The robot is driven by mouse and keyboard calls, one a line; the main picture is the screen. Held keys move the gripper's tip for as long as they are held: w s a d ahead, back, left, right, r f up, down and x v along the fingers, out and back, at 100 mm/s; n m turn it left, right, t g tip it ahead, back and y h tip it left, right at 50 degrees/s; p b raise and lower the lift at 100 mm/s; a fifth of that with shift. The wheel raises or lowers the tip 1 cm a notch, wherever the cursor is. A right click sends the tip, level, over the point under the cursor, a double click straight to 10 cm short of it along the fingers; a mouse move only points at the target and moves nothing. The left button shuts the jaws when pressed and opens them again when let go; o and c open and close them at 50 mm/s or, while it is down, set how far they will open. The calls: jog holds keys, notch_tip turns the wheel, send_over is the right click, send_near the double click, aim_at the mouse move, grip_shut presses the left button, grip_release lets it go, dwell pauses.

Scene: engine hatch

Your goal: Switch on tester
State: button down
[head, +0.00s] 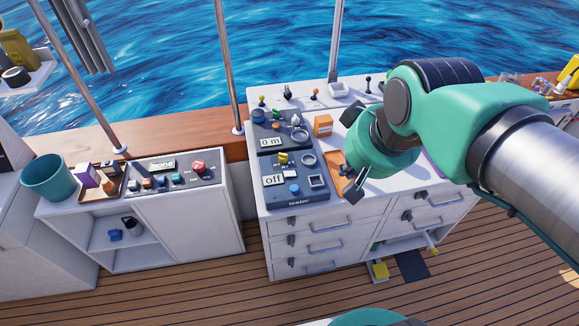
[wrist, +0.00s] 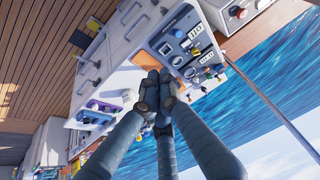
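The tester (head: 310,198) is a dark panel on the left end of the white cabinet top, with its name on the front edge. Its small display (head: 273,180) reads "off". It carries a yellow switch (head: 283,158), a blue button (head: 294,188), a white key and square and round frames. In the wrist view the panel (wrist: 170,31) lies beyond the fingers. My gripper (head: 350,186) is just right of the tester, apparently above the worktop and apart from the panel. In the wrist view its fingertips (wrist: 158,88) come together with nothing seen between them.
Another dark panel (head: 268,134) reading "0 m" sits behind the tester. An orange box (head: 323,124) and an orange-brown board (head: 336,165) are close to my gripper. Several small levers line the back edge. A separate console (head: 190,174) with a red button stands left.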

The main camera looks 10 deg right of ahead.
jog(key=w+a+g+p, duration=0.1)
jog(key=w+p, duration=0.1)
jog(key=w, duration=0.6)
jog(key=g+y+p, duration=0.2)
jog(key=g+p, duration=0.2)
jog(key=p, duration=0.1)
send_over(288, 173)
jog(key=d, duration=0.3)
notch_tip(288, 173, down, 18)
jog(key=shift+a, duration=0.15)
jog(key=f, duration=0.4)
jog(key=a+f, duration=0.1)
jog(key=f, duration=0.4)
jog(key=a+f+b, duration=0.1)
jog(key=f, duration=0.3)
jog(key=shift+a+f, duration=0.1)
jog(key=shift+f, duration=0.2)
